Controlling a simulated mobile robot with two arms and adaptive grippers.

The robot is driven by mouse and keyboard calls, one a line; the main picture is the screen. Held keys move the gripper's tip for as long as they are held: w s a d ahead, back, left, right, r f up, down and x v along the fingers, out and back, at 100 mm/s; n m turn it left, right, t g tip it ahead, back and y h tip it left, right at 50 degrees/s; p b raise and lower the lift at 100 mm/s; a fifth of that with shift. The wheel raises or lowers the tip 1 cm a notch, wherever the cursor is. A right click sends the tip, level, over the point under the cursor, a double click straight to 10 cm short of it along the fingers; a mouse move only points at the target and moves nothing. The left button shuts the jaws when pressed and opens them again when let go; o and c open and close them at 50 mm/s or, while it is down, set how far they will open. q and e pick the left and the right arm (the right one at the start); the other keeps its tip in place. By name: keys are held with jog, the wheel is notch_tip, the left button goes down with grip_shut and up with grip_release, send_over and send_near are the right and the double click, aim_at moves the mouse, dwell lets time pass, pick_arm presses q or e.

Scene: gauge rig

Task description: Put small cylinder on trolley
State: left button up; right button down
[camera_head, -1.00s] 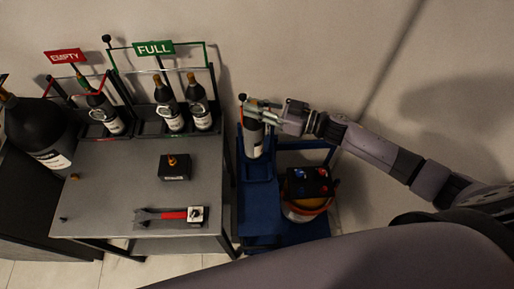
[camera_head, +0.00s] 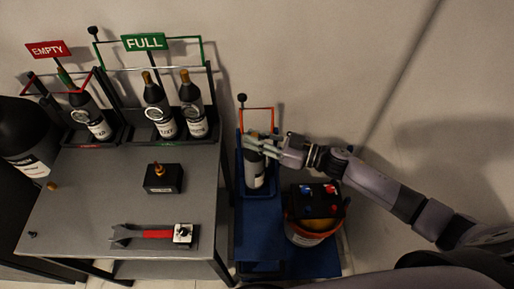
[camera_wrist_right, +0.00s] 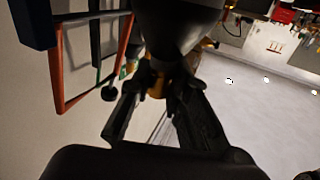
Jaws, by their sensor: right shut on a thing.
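The small cylinder (camera_head: 254,172), grey with a white label, stands about upright at the back of the blue trolley (camera_head: 259,222), inside or just over its back holder with the orange frame. I cannot tell whether its base touches the trolley. My right gripper (camera_head: 258,143) is shut on the top of the cylinder, reaching in from the right. In the right wrist view, the gripper fingers (camera_wrist_right: 163,98) close around the neck of the dark cylinder (camera_wrist_right: 178,28). My left gripper does not show.
A grey table (camera_head: 110,205) stands left of the trolley, with a red-handled wrench (camera_head: 155,234) and a small black box (camera_head: 163,178) on it. Racks marked EMPTY and FULL hold several dark cylinders.

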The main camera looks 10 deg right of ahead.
notch_tip(320, 180, down, 3)
jog(key=shift+r+b, duration=0.1)
jog(key=shift+b, duration=0.95)
jog(key=shift+w+f, duration=0.15)
jog(key=shift+f, duration=0.15)
jog(key=shift+r, duration=0.1)
jog(key=c, duration=2)
grip_release()
jog(key=shift+f, duration=0.25)
jog(key=o, duration=0.5)
jog(key=shift+r, duration=0.1)
jog(key=shift+s+d, duration=0.2)
jog(key=shift+s, duration=0.05)
jog(key=p+v, duration=0.1)
jog(key=v, duration=0.6)
